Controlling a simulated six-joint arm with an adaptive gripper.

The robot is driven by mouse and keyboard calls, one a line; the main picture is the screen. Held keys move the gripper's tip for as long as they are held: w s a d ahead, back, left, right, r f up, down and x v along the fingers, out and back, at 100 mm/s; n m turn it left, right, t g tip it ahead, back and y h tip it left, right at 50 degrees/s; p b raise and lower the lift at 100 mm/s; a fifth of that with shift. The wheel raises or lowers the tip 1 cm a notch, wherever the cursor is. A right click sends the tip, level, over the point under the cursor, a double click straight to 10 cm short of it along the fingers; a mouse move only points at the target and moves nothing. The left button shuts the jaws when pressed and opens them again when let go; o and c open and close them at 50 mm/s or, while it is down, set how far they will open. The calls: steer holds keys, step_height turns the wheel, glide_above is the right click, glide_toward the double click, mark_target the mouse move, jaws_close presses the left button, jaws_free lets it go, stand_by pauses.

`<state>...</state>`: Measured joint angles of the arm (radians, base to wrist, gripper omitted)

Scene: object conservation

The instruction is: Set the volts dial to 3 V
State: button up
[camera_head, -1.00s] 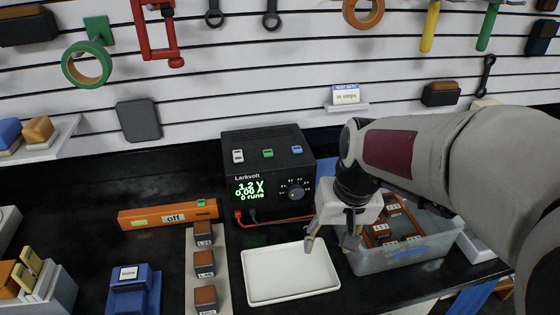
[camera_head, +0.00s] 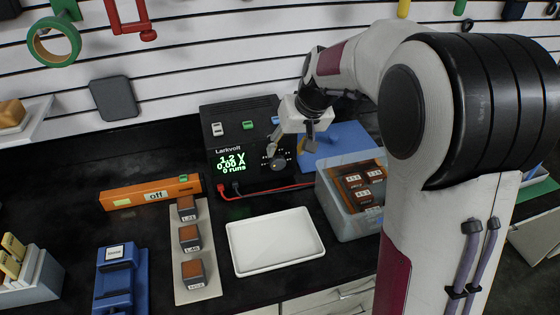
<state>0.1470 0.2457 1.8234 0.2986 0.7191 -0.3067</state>
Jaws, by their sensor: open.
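The black Larkvolt power supply (camera_head: 236,182) stands at the back of the bench against the slatted wall. Its green display (camera_head: 231,163) reads 1.2 V, 0.00 A and 0 runs. The round volts dial (camera_head: 278,164) is on the right of its front face, with small marks around it too small to read. My gripper (camera_head: 291,147) is open and empty, its fingers just in front of and above the dial. I cannot tell whether a finger touches the dial.
A white tray (camera_head: 240,264) lies in front of the supply. A clear bin (camera_head: 344,214) with brown blocks stands to the right. An orange bar marked off (camera_head: 118,199), a strip with several blocks (camera_head: 180,272) and a blue fixture (camera_head: 130,290) are left. Red and black leads cross before the supply.

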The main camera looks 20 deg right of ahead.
mark_target(280, 163)
steer(key=shift+f, duration=0.2)
steer(key=shift+x, duration=3.75)
steer(key=c, duration=1.1)
